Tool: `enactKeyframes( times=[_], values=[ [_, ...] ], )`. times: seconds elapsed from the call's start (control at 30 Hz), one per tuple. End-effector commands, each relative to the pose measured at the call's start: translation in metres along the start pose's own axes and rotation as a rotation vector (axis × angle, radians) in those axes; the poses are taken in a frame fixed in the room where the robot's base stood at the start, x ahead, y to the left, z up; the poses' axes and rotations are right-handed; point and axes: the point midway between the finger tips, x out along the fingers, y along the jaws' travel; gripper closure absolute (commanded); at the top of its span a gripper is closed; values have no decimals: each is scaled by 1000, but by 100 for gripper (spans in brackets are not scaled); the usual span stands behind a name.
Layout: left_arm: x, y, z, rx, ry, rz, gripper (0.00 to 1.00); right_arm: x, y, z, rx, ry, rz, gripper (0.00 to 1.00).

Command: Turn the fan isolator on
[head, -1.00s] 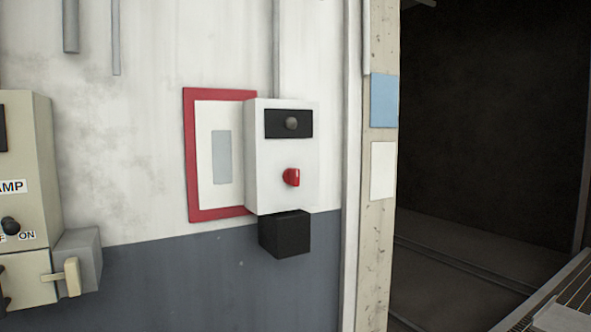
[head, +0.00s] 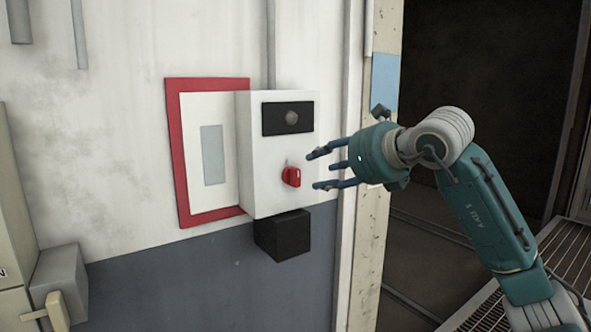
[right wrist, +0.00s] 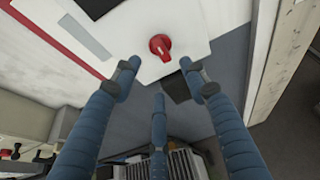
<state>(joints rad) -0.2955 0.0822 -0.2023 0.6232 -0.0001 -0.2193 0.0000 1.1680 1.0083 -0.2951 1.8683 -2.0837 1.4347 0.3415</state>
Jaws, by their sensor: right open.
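The fan isolator appears to be the white box (head: 262,155) on the wall, with a red rotary knob (head: 291,176) low on its front. No label on it is readable. A dark panel with a dull grey round lamp (head: 292,118) sits above the knob. My right gripper (head: 325,168) is open, its fingers pointing left at the knob from the right, apart from it. In the right wrist view the red knob (right wrist: 160,46) lies beyond and between the spread fingertips (right wrist: 158,80), with nothing between them. My left gripper is not in view.
A red-framed white board (head: 172,150) is behind the box, and a black block (head: 283,235) is under it. A beige cabinet with a grey box (head: 62,283) and lever stands at left. A door post (head: 374,235) and dark opening are at right.

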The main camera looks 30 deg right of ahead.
Motion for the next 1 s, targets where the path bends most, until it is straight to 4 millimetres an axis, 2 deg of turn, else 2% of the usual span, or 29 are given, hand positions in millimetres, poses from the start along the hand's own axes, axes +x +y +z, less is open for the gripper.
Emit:
enactKeyframes(
  times=[0.23, 0.4, 0.53, 0.7, 0.97, 1.0],
  values=[
    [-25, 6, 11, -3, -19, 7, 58, 42, 2, 2, 4, 7, 7, 56],
    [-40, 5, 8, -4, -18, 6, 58, 73, 2, 2, 4, 7, 7, 56],
    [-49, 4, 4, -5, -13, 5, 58, 91, 2, 1, 3, 5, 7, 56],
    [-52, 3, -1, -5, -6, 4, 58, 103, 2, -1, 2, 3, 5, 56],
    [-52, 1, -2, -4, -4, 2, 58, 105, 2, -2, 1, 2, 5, 56],
    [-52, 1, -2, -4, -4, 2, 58, 104, 2, -2, 1, 2, 5, 60]
  ],
)
